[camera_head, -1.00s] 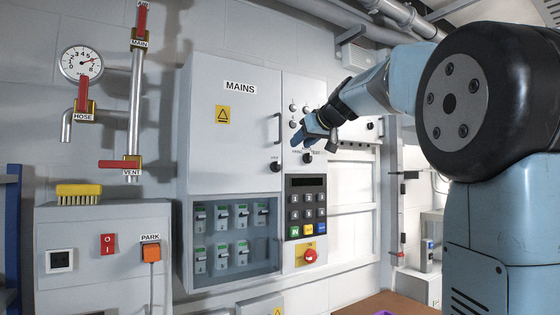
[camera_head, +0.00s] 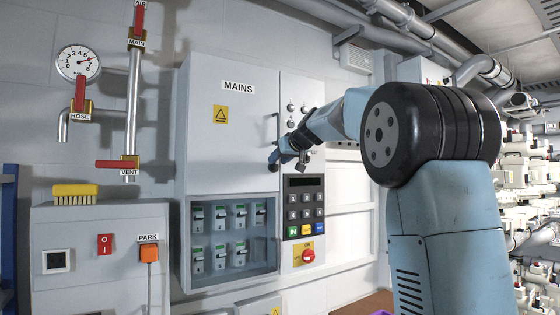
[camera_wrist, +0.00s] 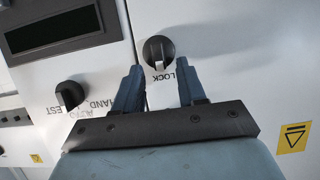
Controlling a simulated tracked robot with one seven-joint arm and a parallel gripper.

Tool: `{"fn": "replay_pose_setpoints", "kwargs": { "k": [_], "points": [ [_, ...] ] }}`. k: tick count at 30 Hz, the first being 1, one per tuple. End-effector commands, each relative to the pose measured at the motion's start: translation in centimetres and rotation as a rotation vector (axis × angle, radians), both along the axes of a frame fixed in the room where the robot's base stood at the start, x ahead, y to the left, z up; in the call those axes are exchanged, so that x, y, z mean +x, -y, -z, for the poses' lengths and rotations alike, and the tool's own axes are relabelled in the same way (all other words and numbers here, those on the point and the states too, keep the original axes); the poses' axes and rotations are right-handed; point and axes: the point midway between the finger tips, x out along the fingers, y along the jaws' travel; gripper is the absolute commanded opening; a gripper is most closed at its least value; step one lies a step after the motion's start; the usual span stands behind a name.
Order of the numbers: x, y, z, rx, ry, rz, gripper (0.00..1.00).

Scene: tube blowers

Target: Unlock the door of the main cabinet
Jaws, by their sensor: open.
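The MAINS cabinet door (camera_head: 232,150) is closed, with a vertical handle on its right side. The black round LOCK knob (camera_wrist: 158,50) is on the white panel in the wrist view, its pale pointer towards the LOCK label. My gripper (camera_wrist: 158,68) is open, with one blue finger on each side below the knob. I cannot tell whether the fingers touch it. In the head view my gripper (camera_head: 276,160) is at the lower right of the door and hides the knob.
A second black knob (camera_wrist: 69,94) and a dark display (camera_wrist: 55,30) are beside my gripper in the wrist view. A keypad (camera_head: 305,206) and a red stop button (camera_head: 308,256) sit on the right column. A breaker window (camera_head: 231,240) lies below the door.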

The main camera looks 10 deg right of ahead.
Motion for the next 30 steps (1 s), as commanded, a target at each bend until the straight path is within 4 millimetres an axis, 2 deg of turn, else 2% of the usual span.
{"fn": "replay_pose_setpoints", "kwargs": {
  "k": [12,24,29,30],
  "points": [
    [0.59,-0.25,0.26,-0.001,0.000,0.000,0.40],
    [0.59,-0.24,0.29,-0.001,0.000,0.000,0.02],
    [0.61,-0.24,0.33,0.000,-0.001,0.000,0.00],
    [0.63,0.61,0.33,0.000,-0.001,0.004,0.00]
  ]
}}
